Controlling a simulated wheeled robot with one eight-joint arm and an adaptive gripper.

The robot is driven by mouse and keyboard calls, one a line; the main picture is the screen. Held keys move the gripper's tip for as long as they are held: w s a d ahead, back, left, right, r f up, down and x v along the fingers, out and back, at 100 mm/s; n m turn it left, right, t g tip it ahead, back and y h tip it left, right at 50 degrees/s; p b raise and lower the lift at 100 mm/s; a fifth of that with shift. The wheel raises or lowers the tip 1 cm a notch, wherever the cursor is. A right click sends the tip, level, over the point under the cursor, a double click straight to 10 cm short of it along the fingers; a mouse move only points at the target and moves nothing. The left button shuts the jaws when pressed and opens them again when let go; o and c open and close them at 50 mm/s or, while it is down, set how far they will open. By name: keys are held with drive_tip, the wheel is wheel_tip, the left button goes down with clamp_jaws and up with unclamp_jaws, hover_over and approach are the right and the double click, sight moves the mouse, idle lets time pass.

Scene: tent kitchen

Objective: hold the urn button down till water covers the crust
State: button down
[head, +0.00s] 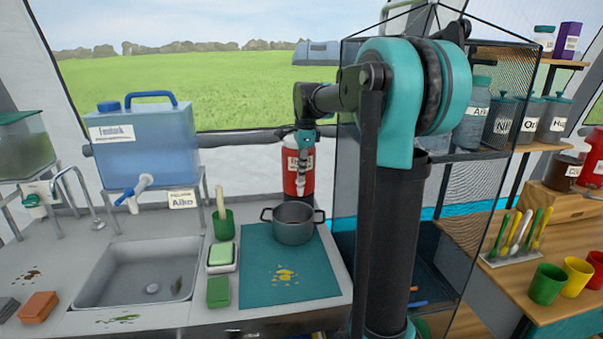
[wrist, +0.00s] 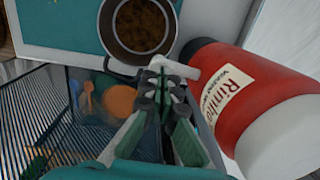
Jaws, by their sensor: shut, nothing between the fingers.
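The red urn (head: 292,178) with a cream label stands behind the grey pot (head: 293,229) in the head view. The wrist view shows the urn (wrist: 240,85) lying across the right side. No button can be made out. The pot (wrist: 107,28) is at the top of the wrist view, with a rough brown crust (wrist: 143,22) inside; I see no clear water over it. My gripper (head: 304,172) is in front of the urn, above the pot. In the wrist view my gripper (wrist: 161,66) is shut and empty, its tips between pot rim and urn; contact cannot be told.
The pot stands on a teal mat (head: 260,262) with a yellow spill (head: 285,275). A blue water tank (head: 145,145) with a tap is left, above the sink (head: 140,270). A mesh shelf (head: 478,190) stands close on the right. A green cup (head: 223,224) is left of the pot.

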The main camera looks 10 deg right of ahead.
drive_tip(key=shift+s+f, duration=0.1)
drive_tip(key=shift+f, duration=1.05)
idle(0.3)
idle(5.7)
drive_tip(key=shift+r, duration=0.35)
wheel_tip(320, 180, up, 13)
drive_tip(key=shift+s+d+r, duration=0.2)
drive_tip(key=shift+s+d, duration=0.1)
drive_tip(key=shift+d, duration=0.1)
